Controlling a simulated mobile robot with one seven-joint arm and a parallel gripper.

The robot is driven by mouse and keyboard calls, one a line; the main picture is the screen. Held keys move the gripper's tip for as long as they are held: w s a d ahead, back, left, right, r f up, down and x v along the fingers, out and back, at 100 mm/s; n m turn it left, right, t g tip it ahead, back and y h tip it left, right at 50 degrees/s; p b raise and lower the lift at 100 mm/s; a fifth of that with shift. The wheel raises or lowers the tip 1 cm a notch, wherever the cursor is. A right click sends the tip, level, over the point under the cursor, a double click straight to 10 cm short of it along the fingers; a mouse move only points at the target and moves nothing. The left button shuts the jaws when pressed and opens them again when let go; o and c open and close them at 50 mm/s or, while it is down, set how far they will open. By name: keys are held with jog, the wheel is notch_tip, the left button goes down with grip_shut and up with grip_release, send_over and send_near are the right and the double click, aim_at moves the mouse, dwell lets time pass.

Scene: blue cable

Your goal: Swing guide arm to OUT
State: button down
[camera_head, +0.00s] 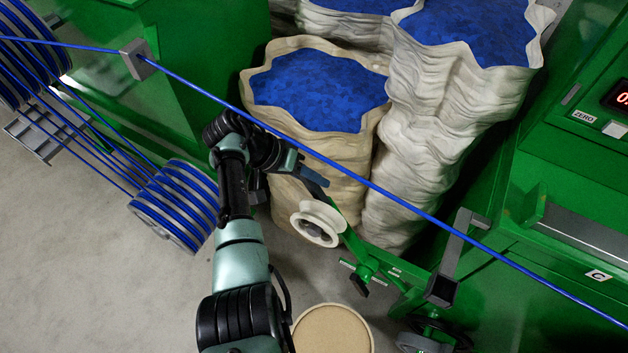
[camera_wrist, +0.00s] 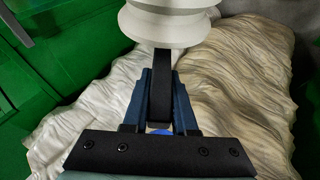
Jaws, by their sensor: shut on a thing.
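The green guide arm (camera_head: 372,256) reaches from the green machine at right towards the middle, with a white grooved pulley (camera_head: 318,222) at its free end. The pulley also fills the top of the wrist view (camera_wrist: 168,22). My gripper (camera_head: 318,180) is at this end, just behind the pulley. In the wrist view its blue fingers (camera_wrist: 160,95) are closed on a dark upright handle (camera_wrist: 160,70) below the pulley. A green knob with a dark lever (camera_head: 361,278) sits beside the guide arm. Small white labels near it are too small to read.
Large pale sacks (camera_head: 440,130) of blue granules stand close behind. A round tan-topped container (camera_head: 332,332) is in front. Cable rollers (camera_head: 175,205) stand at left.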

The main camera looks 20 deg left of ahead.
jog(key=shift+a+f, duration=0.15)
jog(key=shift+a, duration=0.05)
jog(key=c, duration=0.7)
grip_release()
jog(key=shift+a+f, duration=0.1)
jog(key=shift+a, duration=0.05)
jog(key=v, duration=1.3)
